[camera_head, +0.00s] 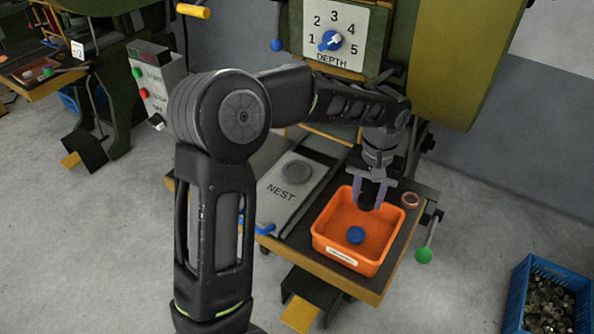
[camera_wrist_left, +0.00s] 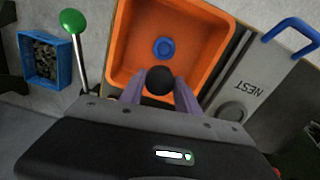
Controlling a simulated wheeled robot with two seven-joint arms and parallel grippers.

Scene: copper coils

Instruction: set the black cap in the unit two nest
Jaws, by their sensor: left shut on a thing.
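My left gripper (camera_head: 368,196) is over the back part of the orange bin (camera_head: 320,245). It is shut on the black cap (camera_head: 367,201), which also shows between the fingers in the left wrist view (camera_wrist_left: 159,81). I cannot tell exactly how high the cap is held. A blue cap (camera_head: 355,235) lies on the bin floor. The nest is a round grey recess (camera_head: 297,171) in a pale plate marked NEST (camera_head: 283,192), left of the bin. My right gripper is not in view.
A copper ring (camera_head: 411,199) lies on the table right of the bin. A lever with a green knob (camera_head: 424,255) stands at the right edge. A blue handle (camera_head: 265,229) is at the plate's front. A dial marked DEPTH (camera_head: 331,41) is behind. A blue crate (camera_head: 548,300) stands on the floor.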

